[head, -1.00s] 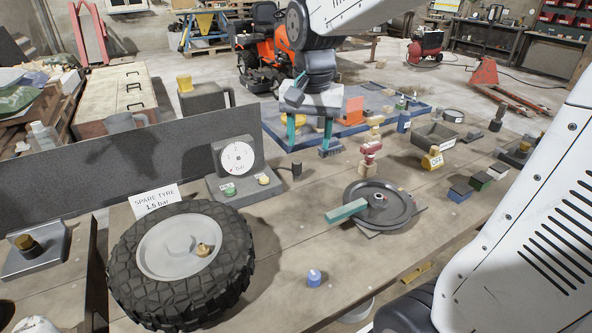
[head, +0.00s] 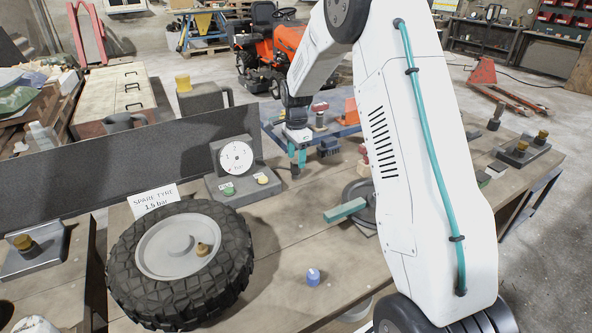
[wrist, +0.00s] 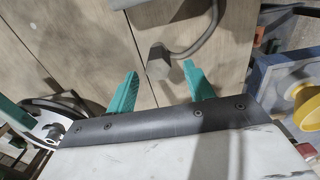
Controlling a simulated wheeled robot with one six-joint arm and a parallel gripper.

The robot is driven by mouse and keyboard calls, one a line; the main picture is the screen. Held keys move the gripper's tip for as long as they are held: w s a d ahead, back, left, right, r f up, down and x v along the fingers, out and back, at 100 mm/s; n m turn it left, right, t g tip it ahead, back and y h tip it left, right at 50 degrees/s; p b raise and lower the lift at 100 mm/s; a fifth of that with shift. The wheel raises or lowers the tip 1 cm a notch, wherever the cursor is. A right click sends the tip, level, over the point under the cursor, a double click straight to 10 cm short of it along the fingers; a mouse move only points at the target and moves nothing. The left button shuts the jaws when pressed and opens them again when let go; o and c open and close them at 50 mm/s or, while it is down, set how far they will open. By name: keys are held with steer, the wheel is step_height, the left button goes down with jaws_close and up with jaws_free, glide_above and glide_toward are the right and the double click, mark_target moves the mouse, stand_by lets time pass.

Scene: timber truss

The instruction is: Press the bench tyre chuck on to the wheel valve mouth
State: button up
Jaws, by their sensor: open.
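The spare tyre (head: 125,262) lies flat at the front left, with a brass valve (head: 203,249) standing on its pale hub. The bench tyre chuck (head: 296,170) is a small dark piece on the bench beside the gauge unit. In the wrist view the chuck (wrist: 159,64) is a grey block with a curved dark hose. My gripper (head: 297,163) is at the chuck in the head view. In the wrist view its teal fingers (wrist: 159,74) are apart, one to each side of the chuck's near end. I cannot tell whether they touch it.
The gauge unit (head: 237,187) with a round dial stands behind the tyre, before a dark upright panel (head: 60,180). A blue cap (head: 313,277) stands at the front. A teal bar (head: 345,210) and a pulley wheel lie right, partly behind my arm. Bench between tyre and cap is clear.

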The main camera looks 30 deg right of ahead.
mark_target(296, 161)
step_height(296, 161, down, 6)
steer(key=shift+a+r, duration=0.15)
steer(key=shift+r, duration=0.1)
steer(key=c, duration=1.1)
steer(key=shift+r, duration=0.1)
steer(key=shift+r, duration=0.55)
steer(key=shift+s+a+r, duration=0.2)
steer(key=shift+r, duration=0.45)
steer(key=shift+s+a+r, duration=0.2)
steer(key=shift+r, duration=0.4)
steer(key=s+a, duration=0.3)
steer(key=s+a+r, duration=0.1)
steer(key=s+a, duration=0.6)
steer(key=shift+s+a+r, duration=0.15)
steer(key=shift+s+a, duration=0.15)
steer(key=shift+a, duration=0.05)
